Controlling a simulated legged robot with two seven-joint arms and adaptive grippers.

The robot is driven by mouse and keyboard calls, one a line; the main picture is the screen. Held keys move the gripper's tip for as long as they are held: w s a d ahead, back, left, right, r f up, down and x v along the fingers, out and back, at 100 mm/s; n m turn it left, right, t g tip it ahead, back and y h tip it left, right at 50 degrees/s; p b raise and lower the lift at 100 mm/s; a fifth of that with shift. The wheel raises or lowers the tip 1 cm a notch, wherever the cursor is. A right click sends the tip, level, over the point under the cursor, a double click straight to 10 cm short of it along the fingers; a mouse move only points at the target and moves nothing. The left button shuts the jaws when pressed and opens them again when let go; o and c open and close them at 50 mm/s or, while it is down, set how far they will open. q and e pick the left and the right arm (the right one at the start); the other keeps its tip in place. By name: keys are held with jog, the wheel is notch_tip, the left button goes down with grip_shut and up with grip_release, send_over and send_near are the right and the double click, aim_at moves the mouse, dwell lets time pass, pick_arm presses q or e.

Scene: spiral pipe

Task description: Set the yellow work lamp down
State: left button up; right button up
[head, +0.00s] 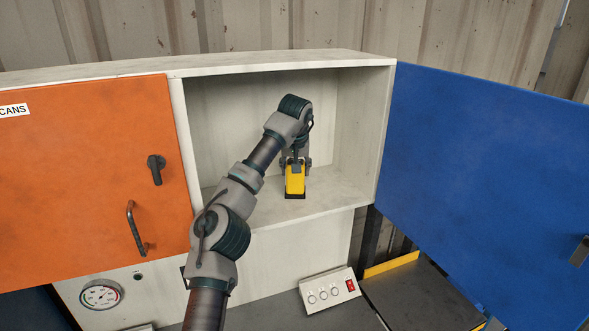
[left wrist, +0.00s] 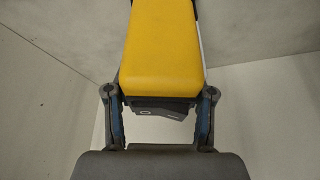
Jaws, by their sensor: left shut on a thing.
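The yellow work lamp (head: 295,182) is upright inside the open white cabinet compartment, near its right side. Its dark base is at the shelf; I cannot tell whether it rests fully on it. My left gripper (head: 295,165) comes from above and is shut on the lamp's upper part. In the left wrist view the lamp (left wrist: 161,55) fills the top middle, with its dark part between the two fingers of my left gripper (left wrist: 160,112). My right gripper is in neither view.
The white cabinet (head: 285,60) has an orange door (head: 85,180) shut at left and a blue door (head: 470,160) swung open at right. Below are a switch box (head: 330,291) and a round gauge (head: 100,294). Bare shelf (head: 325,200) lies beside the lamp.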

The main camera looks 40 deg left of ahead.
aim_at(297, 180)
pick_arm(q)
jog(key=o, duration=1.2)
jog(key=shift+d, duration=0.2)
jog(key=shift+o, duration=1.1)
jog(key=shift+w+d, duration=0.1)
jog(key=shift+d, duration=0.2)
jog(key=shift+r, duration=0.55)
jog(key=v, duration=0.4)
jog(key=shift+s+a, duration=0.25)
jog(key=shift+a, duration=0.15)
jog(key=s+d+b, duration=0.2)
jog(key=b, duration=0.1)
jog(key=s+d+b, duration=0.1)
jog(key=shift+s+d+f+b, duration=0.3)
jog(key=shift+d+b, duration=0.05)
jog(key=shift+b, duration=0.05)
jog(key=s+d+b, duration=0.2)
jog(key=s+d, duration=0.2)
jog(key=s, duration=0.1)
jog(key=shift+s+r, duration=0.2)
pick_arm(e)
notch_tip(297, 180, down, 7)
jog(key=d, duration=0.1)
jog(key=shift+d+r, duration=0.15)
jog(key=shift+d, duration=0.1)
pick_arm(q)
jog(key=shift+d, duration=0.25)
